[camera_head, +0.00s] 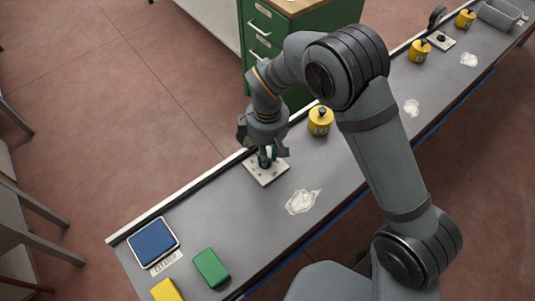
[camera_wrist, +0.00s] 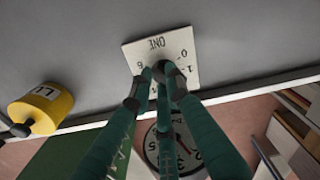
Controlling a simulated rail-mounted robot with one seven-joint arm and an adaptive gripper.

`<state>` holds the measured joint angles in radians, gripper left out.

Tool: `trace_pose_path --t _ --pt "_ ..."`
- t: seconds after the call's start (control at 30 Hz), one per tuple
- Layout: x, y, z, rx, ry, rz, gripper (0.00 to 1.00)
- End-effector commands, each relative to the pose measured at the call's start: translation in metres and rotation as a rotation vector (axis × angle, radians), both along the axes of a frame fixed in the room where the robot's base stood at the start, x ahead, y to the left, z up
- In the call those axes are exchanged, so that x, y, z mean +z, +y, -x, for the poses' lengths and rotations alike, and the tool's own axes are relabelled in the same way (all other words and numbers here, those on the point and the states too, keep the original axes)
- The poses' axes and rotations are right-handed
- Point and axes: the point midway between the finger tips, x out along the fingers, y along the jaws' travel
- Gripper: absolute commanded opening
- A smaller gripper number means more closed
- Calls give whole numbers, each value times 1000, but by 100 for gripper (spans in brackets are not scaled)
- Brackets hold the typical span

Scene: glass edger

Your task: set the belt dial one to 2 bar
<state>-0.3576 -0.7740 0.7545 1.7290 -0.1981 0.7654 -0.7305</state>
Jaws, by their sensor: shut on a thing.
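The belt dial one is a white plate marked ONE (camera_wrist: 152,54) with numbers around a knob, upside down in the wrist view; the head view shows the plate (camera_head: 266,176) near the belt's far edge. My gripper (camera_head: 267,157) points down over it, its fingertips (camera_wrist: 165,70) closed around the dark knob at the plate's middle. The fingers hide most of the knob, so its setting cannot be read. A round pale gauge (camera_wrist: 151,145) with a dark rim shows behind the fingers in the wrist view; they partly cover its face and I cannot read its needle.
A yellow knobbed cylinder (camera_head: 320,123) stands right of the plate. A clear crumpled patch (camera_head: 302,202) lies on the grey belt. A blue pad (camera_head: 153,242), a green block (camera_head: 211,268) and a yellow block (camera_head: 166,290) lie front left. A second dial plate (camera_head: 434,43) is far right. A green cabinet (camera_head: 262,50) stands behind.

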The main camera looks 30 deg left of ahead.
Motion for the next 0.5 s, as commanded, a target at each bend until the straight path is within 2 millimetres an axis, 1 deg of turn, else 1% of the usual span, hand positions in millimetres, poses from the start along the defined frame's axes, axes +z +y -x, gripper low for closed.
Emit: trace_pose_path --t 0.1,0.2,0.5 --pt "0 1 -1 127 0 0 0" --pt "0 1 -1 200 0 0 0" --pt "0 1 -1 226 0 0 0"
